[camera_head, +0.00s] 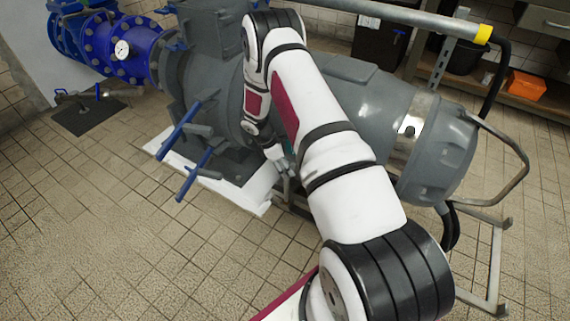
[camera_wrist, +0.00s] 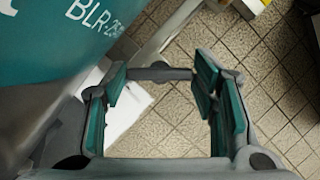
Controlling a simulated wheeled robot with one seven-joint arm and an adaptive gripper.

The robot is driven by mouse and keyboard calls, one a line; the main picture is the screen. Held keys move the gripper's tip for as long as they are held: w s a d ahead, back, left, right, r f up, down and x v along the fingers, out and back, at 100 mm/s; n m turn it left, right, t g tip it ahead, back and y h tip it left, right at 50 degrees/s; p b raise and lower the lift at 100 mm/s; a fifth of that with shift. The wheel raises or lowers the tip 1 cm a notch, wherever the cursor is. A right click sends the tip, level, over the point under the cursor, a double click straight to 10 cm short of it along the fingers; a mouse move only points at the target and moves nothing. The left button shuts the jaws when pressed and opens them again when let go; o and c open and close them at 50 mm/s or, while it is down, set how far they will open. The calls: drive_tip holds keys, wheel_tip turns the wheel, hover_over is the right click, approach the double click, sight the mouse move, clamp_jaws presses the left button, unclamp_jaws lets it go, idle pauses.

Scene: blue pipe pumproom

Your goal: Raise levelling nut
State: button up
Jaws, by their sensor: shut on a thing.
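My gripper (camera_head: 281,158) reaches down beside the grey pump, low near its base, and is mostly hidden by my arm in the head view. In the wrist view, its two teal-padded fingers (camera_wrist: 160,80) stand wide apart. A dark grey bar-like part (camera_wrist: 160,73) spans between the fingertips, and the gripper is shut on it. This part seems to be the levelling nut, though its shape is not clear. The nut cannot be made out in the head view.
The large grey pump (camera_head: 425,150) fills the middle. A teal surface with white lettering (camera_wrist: 75,35) is close on the left in the wrist view. A white base slab (camera_head: 255,193) lies under the pump. Grey-blue bars (camera_head: 180,130) stick out in front. Tiled floor (camera_head: 110,220) is clear at front left.

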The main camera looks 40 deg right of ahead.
drive_tip(key=shift+m+g+y, duration=0.3)
drive_tip(key=shift+m+g, duration=0.1)
drive_tip(key=shift+m, duration=0.8)
drive_tip(key=o, duration=1.2)
drive_tip(key=shift+w, duration=0.1)
drive_tip(key=shift+c, duration=0.2)
drive_tip(key=shift+d, duration=0.1)
